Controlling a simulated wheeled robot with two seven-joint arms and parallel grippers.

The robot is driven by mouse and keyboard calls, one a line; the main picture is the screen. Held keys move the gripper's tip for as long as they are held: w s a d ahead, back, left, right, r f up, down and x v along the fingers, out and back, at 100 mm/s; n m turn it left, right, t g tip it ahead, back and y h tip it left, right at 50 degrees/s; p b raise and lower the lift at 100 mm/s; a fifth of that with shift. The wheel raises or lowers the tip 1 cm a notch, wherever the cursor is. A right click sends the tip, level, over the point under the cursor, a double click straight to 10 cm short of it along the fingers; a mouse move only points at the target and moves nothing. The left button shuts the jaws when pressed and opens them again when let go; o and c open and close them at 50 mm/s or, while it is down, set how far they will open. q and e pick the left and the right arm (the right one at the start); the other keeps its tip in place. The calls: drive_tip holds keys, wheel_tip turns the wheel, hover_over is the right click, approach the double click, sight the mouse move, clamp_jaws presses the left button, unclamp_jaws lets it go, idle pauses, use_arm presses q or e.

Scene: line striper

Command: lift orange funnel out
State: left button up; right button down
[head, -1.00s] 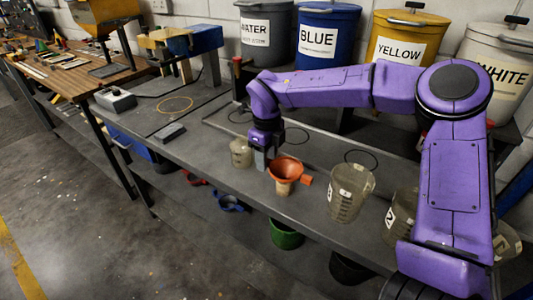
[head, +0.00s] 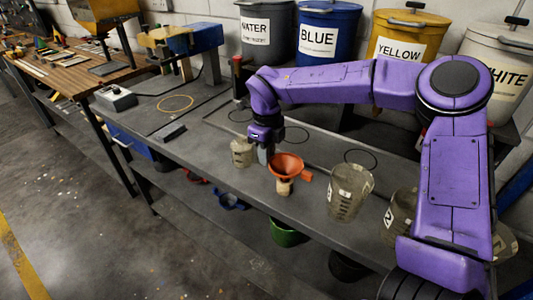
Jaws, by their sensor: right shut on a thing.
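The orange funnel (head: 286,166) is at the middle of the bench, its wide mouth up and a small orange tab on its right side. Below it is a small pale beige cup (head: 284,188). Whether the funnel's spout is still inside the cup is not clear. My right gripper (head: 269,154), on the purple arm, reaches down to the left rim of the funnel and is shut on it. The fingertips are small and partly hidden at the rim. My left gripper is out of view.
A pale cup (head: 242,153) stands close left of my right gripper. A larger measuring cup (head: 349,192) stands to the right, with another (head: 400,215) beyond it. Labelled buckets, including the blue one (head: 328,35), line the wall behind.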

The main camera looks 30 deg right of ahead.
drive_tip(key=shift+r+p, duration=1.9)
drive_tip(key=shift+r, duration=0.45)
drive_tip(key=shift+r+p, duration=0.5)
drive_tip(key=shift+p, duration=0.1)
drive_tip(key=shift+r, duration=0.1)
